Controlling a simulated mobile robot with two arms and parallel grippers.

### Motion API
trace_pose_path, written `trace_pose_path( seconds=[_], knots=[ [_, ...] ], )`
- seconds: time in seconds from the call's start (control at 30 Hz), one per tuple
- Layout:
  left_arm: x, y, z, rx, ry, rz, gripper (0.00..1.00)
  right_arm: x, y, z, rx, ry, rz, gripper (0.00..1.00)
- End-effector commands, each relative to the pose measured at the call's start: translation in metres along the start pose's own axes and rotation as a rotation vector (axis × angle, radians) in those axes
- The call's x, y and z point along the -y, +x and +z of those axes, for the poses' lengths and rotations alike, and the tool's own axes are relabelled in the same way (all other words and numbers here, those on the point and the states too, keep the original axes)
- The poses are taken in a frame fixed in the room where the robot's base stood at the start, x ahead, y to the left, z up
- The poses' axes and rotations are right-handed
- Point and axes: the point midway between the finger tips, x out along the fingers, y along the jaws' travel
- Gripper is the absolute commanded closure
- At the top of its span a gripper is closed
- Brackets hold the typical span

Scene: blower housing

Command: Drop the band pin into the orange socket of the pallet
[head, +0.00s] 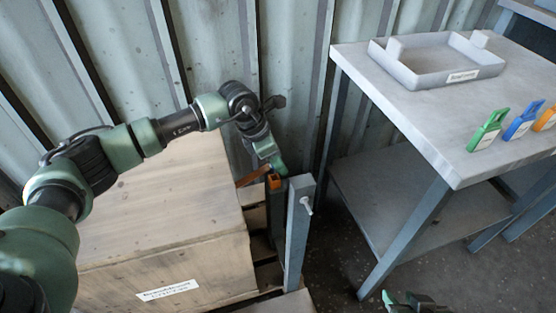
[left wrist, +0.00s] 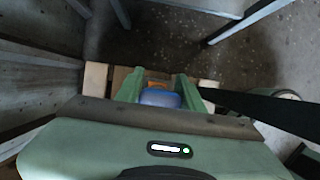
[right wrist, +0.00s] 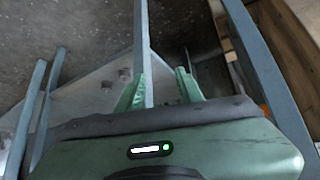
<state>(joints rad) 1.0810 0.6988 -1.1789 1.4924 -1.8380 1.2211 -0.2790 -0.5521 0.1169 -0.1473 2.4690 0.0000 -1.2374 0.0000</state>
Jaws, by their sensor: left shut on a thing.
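My left gripper (head: 277,166) reaches over the gap between the wooden crate and a grey post, directly above the orange socket (head: 274,182). In the left wrist view the left gripper (left wrist: 160,88) is shut on a blue piece (left wrist: 160,98), which I take to be the band pin. Its lower part is hidden, and I cannot tell whether it is inside the socket. Orange shows just beyond it in that view (left wrist: 158,84). My right gripper (right wrist: 160,88) is open and empty; its tips show at the bottom of the head view (head: 408,300).
The large wooden crate (head: 160,215) stands left on the pallet (head: 268,278). The grey post (head: 298,235), with a pale side peg, is close right of the socket. A metal table (head: 420,105) holds a grey tray (head: 440,75) and green, blue and orange tags (head: 521,120).

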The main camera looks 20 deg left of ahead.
Motion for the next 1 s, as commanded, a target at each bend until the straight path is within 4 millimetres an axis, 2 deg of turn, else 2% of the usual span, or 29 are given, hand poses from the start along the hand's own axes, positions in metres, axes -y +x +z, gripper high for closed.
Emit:
trace_pose_path(
  seconds=[1.0],
  knots=[
    [0.0,0.017,-0.007,0.0,0.0,0.0,1.0,0.006,0.004,-0.061,-0.282,-0.004,-0.012,0.64]
  ],
)
